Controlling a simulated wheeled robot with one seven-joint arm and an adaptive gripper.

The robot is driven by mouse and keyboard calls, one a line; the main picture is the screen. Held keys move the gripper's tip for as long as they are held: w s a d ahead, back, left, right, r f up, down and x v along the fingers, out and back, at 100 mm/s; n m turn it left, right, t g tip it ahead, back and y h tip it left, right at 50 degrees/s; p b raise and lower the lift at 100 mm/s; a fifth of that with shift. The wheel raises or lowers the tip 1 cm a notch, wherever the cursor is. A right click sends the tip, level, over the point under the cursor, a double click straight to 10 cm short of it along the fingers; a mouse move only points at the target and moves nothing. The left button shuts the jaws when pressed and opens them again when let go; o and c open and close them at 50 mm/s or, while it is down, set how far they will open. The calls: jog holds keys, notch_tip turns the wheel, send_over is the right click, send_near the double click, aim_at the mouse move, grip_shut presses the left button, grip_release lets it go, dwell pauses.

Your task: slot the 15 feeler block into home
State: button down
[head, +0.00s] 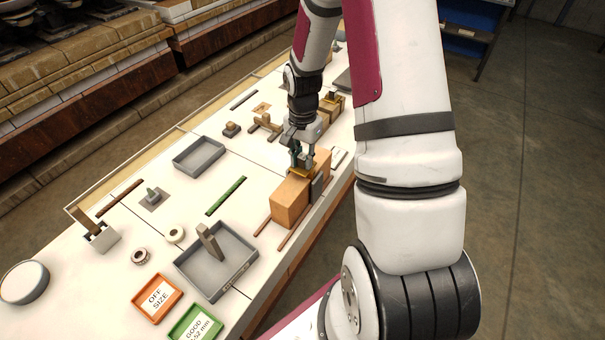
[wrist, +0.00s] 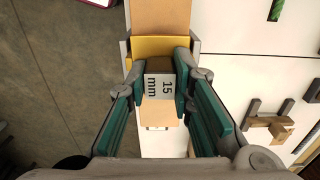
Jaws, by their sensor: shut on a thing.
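My gripper (head: 301,160) is shut on the 15 feeler block (wrist: 160,88), a small grey piece whose face reads "15 mm". The teal fingers (wrist: 159,82) grip it from both sides in the wrist view. A yellow piece (wrist: 160,47) lies just beyond the block, at the wooden block's near end in that view. In the head view the gripper is over the long wooden block (head: 290,202), with a yellow part under its fingers. I cannot tell whether the feeler block touches the yellow piece or sits in a slot. No place marked home can be read.
A dark plate (head: 317,188) stands against the wooden block's right side. Left are a grey tray (head: 236,280) with an upright piece, an empty grey tray (head: 199,172) and a green strip (head: 226,195). Orange "OFF SIZE" (head: 157,318) and green "GOOD" trays (head: 196,335) are at front.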

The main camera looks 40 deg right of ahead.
jog(key=shift+r+p, duration=0.8)
jog(key=shift+r, duration=1.15)
dwell(0.7)
jog(key=shift+r, duration=0.35)
jog(key=shift+r, duration=0.25)
